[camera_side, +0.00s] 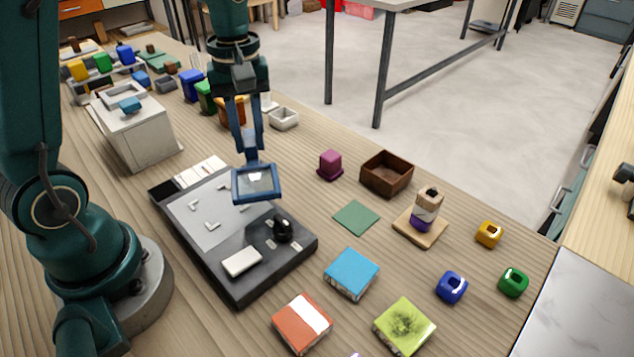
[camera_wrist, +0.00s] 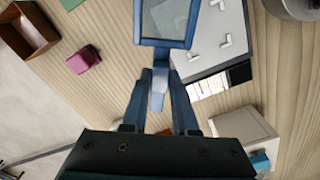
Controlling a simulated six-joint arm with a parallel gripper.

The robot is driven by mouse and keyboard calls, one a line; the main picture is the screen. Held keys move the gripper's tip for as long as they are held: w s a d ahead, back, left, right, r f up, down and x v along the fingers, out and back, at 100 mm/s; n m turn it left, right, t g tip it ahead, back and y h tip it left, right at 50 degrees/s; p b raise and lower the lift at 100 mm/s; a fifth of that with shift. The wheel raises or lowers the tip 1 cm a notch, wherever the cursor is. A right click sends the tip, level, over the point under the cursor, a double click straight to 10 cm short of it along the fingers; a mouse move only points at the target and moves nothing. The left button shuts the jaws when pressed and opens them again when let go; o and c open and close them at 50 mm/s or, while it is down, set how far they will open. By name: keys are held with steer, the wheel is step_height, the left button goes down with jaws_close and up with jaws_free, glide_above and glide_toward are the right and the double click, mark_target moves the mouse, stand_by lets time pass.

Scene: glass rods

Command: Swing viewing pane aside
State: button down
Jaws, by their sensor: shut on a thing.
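The viewing pane (camera_side: 257,184) is a blue frame around a clear grey pane. In the side view it is held above the dark board (camera_side: 288,255), over its right edge. My gripper (camera_side: 251,150) is above the frame, its blue fingers shut on the pane's blue handle. In the wrist view the pane (camera_wrist: 167,20) shows at the top, with its handle between my fingers (camera_wrist: 160,88). The board's light grey plate (camera_side: 212,212) carries several small white L-shaped marks. A white block (camera_side: 241,261) and a black knob (camera_side: 283,229) are on the board's front part.
A magenta block (camera_side: 330,165) and an open brown box (camera_side: 387,174) stand right of the pane. A green square (camera_side: 356,217) lies flat nearby. A white box (camera_side: 134,129) stands behind the board. Blue, orange and lime blocks lie in front.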

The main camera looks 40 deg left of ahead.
steer(key=shift+w+d+n, duration=0.25)
steer(key=shift+w+n, duration=0.55)
steer(key=shift+n, duration=0.65)
steer(key=shift+w+d+n, duration=0.2)
steer(key=shift+w+n, duration=0.55)
steer(key=shift+n, duration=0.7)
steer(key=c, duration=0.7)
jaws_free()
steer(key=shift+r, duration=0.1)
steer(key=shift+r, duration=2.5)
